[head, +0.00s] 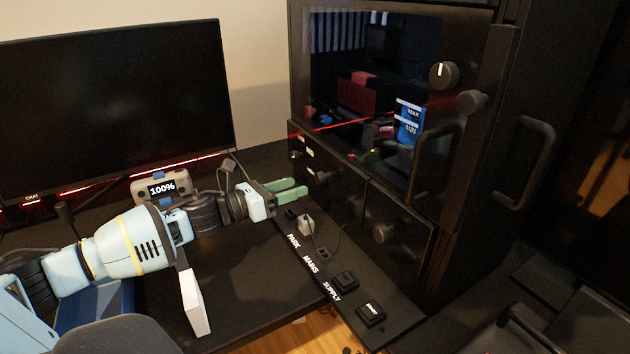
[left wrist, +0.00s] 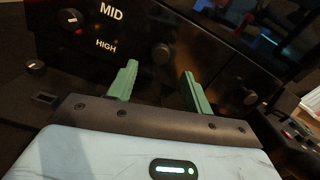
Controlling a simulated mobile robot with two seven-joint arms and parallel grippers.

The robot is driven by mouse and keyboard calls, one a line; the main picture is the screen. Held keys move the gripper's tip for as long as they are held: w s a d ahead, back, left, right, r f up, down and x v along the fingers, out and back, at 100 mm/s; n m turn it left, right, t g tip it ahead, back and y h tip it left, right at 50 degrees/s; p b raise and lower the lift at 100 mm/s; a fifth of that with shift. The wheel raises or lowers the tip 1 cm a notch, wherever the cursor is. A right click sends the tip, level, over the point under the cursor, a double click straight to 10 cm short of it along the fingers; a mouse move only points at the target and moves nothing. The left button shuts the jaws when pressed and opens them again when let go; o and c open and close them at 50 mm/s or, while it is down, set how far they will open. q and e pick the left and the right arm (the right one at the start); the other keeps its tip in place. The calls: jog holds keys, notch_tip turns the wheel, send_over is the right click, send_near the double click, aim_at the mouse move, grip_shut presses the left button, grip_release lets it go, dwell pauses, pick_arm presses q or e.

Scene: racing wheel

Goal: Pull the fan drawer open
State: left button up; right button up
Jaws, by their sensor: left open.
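The lower front of the black cabinet (head: 345,190) has dark panels with round knobs; no label reading "fan" is legible, so I cannot tell for certain which panel is the fan drawer. My left gripper (head: 290,188) has green fingers, open and empty, pointing at the left part of this front. In the left wrist view the open fingers (left wrist: 160,82) point at a black front panel. A small round black knob (left wrist: 161,53) shows between the fingertips, apparently beyond them. A dial (left wrist: 72,18) beside "MID" and "HIGH" lettering is to the left.
A ledge (head: 318,262) with a plug, switches and PARK, MAINS and SUPPLY labels runs below the cabinet front. A monitor (head: 110,105) and a small display reading 100% (head: 162,188) stand at left. Large handles (head: 432,160) and dials stick out at right.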

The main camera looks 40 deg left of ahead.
aim_at(316, 180)
pick_arm(q)
jog(key=shift+p+x, duration=0.5)
jog(key=shift+x, duration=2.9)
grip_shut()
